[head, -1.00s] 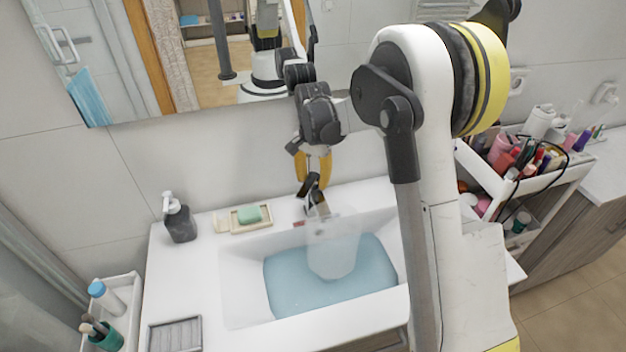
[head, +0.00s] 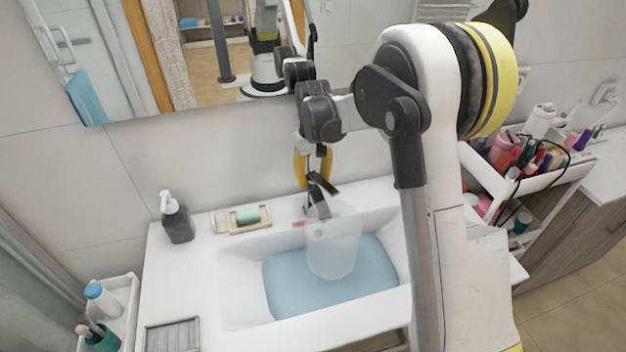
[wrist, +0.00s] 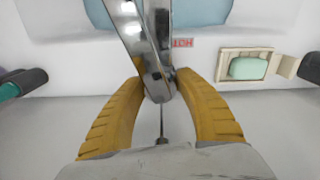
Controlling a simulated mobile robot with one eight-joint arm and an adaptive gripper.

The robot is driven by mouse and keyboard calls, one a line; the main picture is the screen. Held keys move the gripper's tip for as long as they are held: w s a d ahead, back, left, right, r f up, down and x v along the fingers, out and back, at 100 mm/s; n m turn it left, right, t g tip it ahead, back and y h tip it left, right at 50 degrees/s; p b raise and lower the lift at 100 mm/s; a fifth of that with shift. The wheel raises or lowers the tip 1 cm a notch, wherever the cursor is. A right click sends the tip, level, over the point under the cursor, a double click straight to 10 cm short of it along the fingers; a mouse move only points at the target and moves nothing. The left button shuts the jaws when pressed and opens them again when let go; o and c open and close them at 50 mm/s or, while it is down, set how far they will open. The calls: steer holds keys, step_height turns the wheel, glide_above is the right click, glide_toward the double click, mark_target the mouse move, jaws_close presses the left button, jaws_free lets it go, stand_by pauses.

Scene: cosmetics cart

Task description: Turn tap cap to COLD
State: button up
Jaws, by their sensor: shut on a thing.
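The chrome tap (head: 317,208) stands at the back rim of the sink, with its dark cap lever (head: 322,183) on top, slanting down to the right in the head view. My gripper (head: 313,180) comes down on it from above. In the wrist view, the yellow fingers of my gripper (wrist: 160,82) press on both sides of the shiny tap cap (wrist: 152,50) near its base. A red HOT label (wrist: 182,43) lies beside the tap and also shows left of it in the head view (head: 298,224). No COLD label can be made out.
A translucent cup-like shape (head: 333,248) is in the sink (head: 240,300) below the tap, over blue water. A soap dish (head: 235,227) with green soap and a dark dispenser (head: 177,220) stand left. A cluttered cart (head: 555,180) is right. The wall and mirror are close behind.

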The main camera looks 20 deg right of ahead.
mark_target(314, 173)
steer(key=n, duration=0.5)
steer(key=shift+n, duration=0.3)
jaws_close()
steer(key=o, duration=1.4)
jaws_free()
step_height(314, 173, up, 12)
